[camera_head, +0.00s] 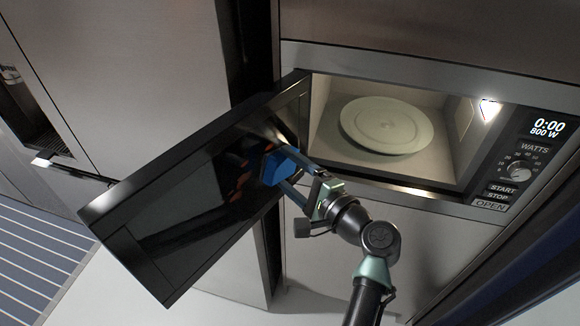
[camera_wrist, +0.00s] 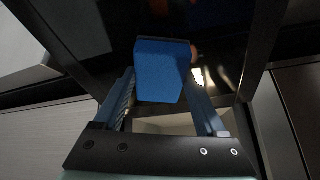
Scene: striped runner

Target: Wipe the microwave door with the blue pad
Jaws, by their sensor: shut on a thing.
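The microwave (camera_head: 470,190) is built into the cabinet wall. Its black glossy door (camera_head: 190,210) is swung open to the left, with the inner face towards my arm. My gripper (camera_head: 285,170) is shut on the blue pad (camera_head: 278,166) and holds it at the right half of the door's inner face. Orange-brown marks show on the door (camera_head: 242,170) beside the pad. In the wrist view the blue pad (camera_wrist: 162,70) sits between my fingers, with the dark door (camera_wrist: 100,40) behind it. I cannot tell for sure whether the pad touches the door.
The microwave cavity is lit and holds a round turntable plate (camera_head: 387,125). A control panel (camera_head: 525,155) reads 0:00 and 800 W. A steel appliance front (camera_head: 120,70) with a dispenser recess stands at left. A striped runner (camera_head: 35,260) lies on the floor at lower left.

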